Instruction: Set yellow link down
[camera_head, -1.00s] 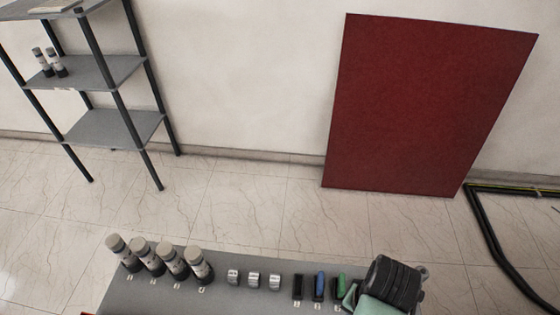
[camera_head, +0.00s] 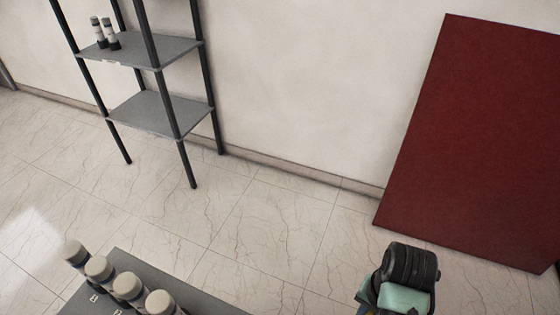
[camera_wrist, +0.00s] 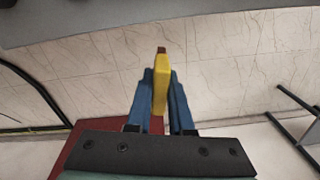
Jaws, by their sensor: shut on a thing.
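My gripper (camera_wrist: 161,90) shows in the wrist view with its two blue fingers shut on the yellow link (camera_wrist: 162,68). The link is a narrow upright yellow piece with a dark reddish-brown tip, and it sticks out past the fingertips. It is held over the tiled floor in that view and touches nothing but the fingers. In the head view my wrist is at the bottom right, and the fingers and link are mostly hidden or cut off by the bottom edge.
A grey table (camera_head: 123,262) with several grey-capped cylinders (camera_head: 129,287) is at the bottom left. A grey shelf rack (camera_head: 160,112) holds two small cylinders (camera_head: 106,34). A dark red panel (camera_head: 475,140) leans on the wall at right. The floor between is clear.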

